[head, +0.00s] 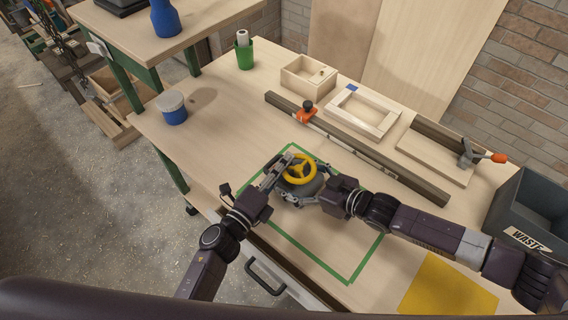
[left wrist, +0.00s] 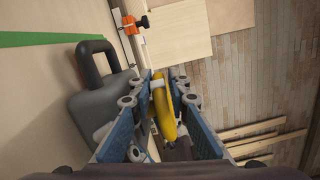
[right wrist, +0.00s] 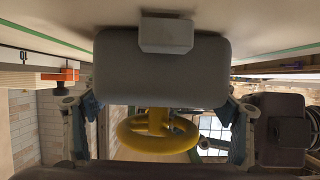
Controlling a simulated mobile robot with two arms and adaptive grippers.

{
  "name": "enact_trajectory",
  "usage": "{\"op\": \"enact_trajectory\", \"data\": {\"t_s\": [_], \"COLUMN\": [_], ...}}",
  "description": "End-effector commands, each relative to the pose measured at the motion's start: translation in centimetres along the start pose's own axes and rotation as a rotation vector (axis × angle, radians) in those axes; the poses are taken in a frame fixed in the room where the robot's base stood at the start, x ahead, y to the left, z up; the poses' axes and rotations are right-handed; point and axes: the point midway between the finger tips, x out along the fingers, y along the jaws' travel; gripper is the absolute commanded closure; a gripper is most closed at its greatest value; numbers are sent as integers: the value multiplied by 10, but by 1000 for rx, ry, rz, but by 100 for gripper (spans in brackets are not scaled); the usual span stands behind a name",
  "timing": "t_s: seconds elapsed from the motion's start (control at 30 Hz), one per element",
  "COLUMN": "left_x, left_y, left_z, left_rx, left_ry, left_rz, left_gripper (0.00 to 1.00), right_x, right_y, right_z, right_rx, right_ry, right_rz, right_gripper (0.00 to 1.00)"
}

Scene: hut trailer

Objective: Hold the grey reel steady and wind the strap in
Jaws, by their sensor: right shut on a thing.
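The grey reel (head: 302,190) sits on the bench inside a green tape outline, with a yellow handwheel (head: 312,166) on it. My right gripper (head: 320,195) is shut on the reel from the right. In the right wrist view the grey reel body (right wrist: 160,68) lies between its fingers, with the yellow wheel (right wrist: 157,140) below. My left gripper (head: 283,172) is at the wheel's left side. In the left wrist view its fingers stand apart on either side of the yellow wheel (left wrist: 166,112), with the reel (left wrist: 100,110) to the left. I cannot make out the strap.
A long rail with an orange clamp (head: 306,112) lies behind the reel, with a wooden frame (head: 392,127) and a small box (head: 293,82) beyond. A waste bin (head: 522,232) stands at the right, a yellow sheet (head: 450,285) at front right. The bench's left part is mostly clear.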

Motion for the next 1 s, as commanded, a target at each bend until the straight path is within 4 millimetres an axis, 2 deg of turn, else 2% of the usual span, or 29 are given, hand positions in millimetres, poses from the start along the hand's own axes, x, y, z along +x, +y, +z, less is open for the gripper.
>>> {"op": "enact_trajectory", "data": {"t_s": [0.37,0.47,0.8,1.0], "left_x": [-6,-19,-90,-114], "left_y": [2,2,2,1], "left_z": [0,0,-1,0], "left_rx": [-1,-1,-1,0], "left_ry": [-1,-1,0,-1], "left_rz": [3,5,4,2], "left_gripper": [80,80,80,80], "right_x": [0,0,0,0], "right_y": [-1,-1,-1,-1], "right_z": [1,1,1,1], "right_rx": [1,0,0,0], "right_ry": [-1,-1,-1,-1], "right_rz": [-1,-1,-1,-1], "right_gripper": [55,55,55,55]}}
